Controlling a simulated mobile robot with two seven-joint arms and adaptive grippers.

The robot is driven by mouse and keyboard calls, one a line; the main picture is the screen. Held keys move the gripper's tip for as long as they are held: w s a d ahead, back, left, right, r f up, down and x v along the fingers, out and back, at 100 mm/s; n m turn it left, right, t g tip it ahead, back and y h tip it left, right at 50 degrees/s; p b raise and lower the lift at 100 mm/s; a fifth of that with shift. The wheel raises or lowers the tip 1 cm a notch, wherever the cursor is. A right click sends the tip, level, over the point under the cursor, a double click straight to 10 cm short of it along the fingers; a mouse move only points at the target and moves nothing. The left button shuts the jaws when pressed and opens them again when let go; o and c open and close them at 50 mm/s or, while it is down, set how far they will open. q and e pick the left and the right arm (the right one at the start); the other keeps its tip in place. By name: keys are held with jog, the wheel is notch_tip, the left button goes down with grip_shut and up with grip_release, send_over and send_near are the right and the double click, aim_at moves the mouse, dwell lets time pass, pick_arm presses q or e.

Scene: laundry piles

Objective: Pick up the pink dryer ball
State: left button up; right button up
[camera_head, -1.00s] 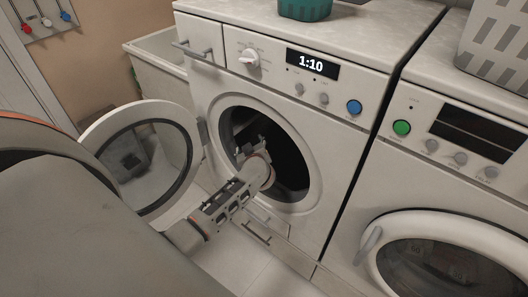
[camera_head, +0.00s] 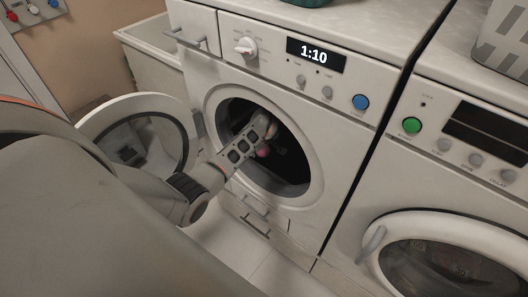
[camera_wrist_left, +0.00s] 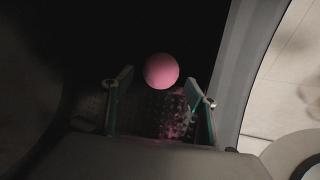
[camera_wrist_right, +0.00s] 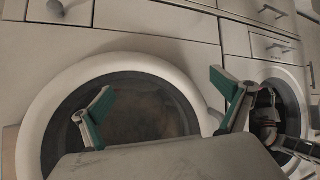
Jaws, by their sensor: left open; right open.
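The pink dryer ball (camera_wrist_left: 161,71) is inside the dark drum of the washing machine with the open door. A small bit of pink (camera_head: 263,152) shows in the head view beside my left arm, inside the round opening. My left gripper (camera_wrist_left: 159,82) is open inside the drum. Its two fingers stand to the left and right of the ball in the left wrist view; I cannot tell how deep between them the ball lies. My right gripper (camera_wrist_right: 165,88) is open and empty in front of the closed round door of the neighbouring machine.
The washing machine (camera_head: 290,85) has its round door (camera_head: 90,125) swung open to the left. The opening's rim (camera_wrist_left: 235,70) is close on the right of my left gripper. The second machine's door (camera_wrist_right: 45,125) is closed. A grey basket (camera_head: 505,45) stands on top.

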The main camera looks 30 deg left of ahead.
pick_arm(q)
jog(key=x, duration=0.1)
jog(key=b+x, duration=0.1)
jog(key=x, duration=0.1)
jog(key=shift+s+d, duration=0.1)
jog(key=shift+s, duration=0.15)
jog(key=shift+w+f, duration=0.1)
jog(key=c, duration=1.2)
jog(key=shift+o, duration=0.2)
jog(key=shift+r, duration=0.25)
